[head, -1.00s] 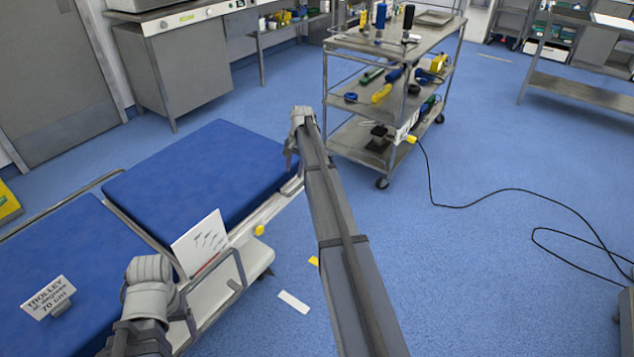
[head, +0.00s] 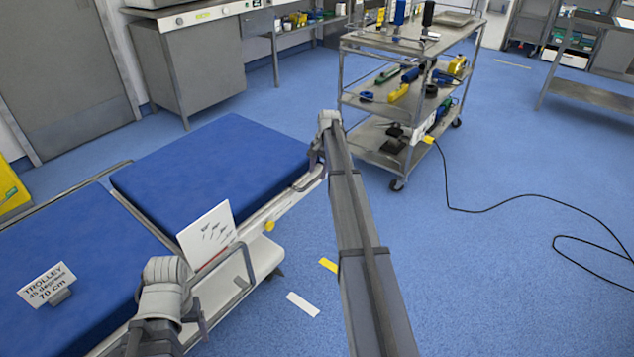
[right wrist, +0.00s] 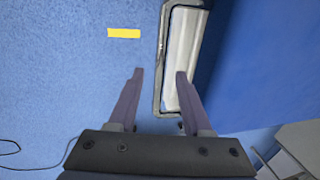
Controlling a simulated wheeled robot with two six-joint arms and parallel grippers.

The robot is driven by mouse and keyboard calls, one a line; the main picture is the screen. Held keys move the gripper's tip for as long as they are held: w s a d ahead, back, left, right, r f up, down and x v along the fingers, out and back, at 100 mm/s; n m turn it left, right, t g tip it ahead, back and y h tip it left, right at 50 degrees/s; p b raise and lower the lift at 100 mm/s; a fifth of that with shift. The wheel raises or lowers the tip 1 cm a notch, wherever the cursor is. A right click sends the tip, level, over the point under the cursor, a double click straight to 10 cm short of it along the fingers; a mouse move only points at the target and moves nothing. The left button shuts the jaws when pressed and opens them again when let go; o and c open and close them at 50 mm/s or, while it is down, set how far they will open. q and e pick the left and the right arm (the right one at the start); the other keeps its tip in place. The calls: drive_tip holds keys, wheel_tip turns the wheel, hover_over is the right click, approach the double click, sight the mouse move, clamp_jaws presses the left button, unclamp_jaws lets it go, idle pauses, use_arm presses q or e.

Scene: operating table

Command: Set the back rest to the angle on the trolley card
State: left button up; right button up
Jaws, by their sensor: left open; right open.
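The trolley card (head: 48,285) stands on the near blue pad (head: 85,250) and reads "TROLLEY 45 degrees 70 cm". A far blue pad (head: 215,165) adjoins it; both look about flat, and I cannot tell for certain which is the back rest. A white plate with dark marks (head: 208,234) stands at the trolley's side near the joint. My right gripper (head: 315,165) is open by the far pad's right corner; in the right wrist view its fingers (right wrist: 158,78) point toward a pale rail in a dark frame (right wrist: 182,60). My left gripper (head: 197,312) is open beside the near pad, partly hidden by its wrist.
A metal tool cart (head: 400,95) stands beyond my right arm. A black cable (head: 520,208) lies on the blue floor at the right. Yellow (head: 328,265) and white (head: 302,304) floor strips lie near the trolley. The floor at the right is mostly clear.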

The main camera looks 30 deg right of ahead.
drive_tip(key=shift+w+f+b, duration=0.25)
drive_tip(key=shift+f+b, duration=0.45)
drive_tip(key=shift+f, duration=0.5)
drive_tip(key=shift+a, duration=0.1)
clamp_jaws()
idle(0.5)
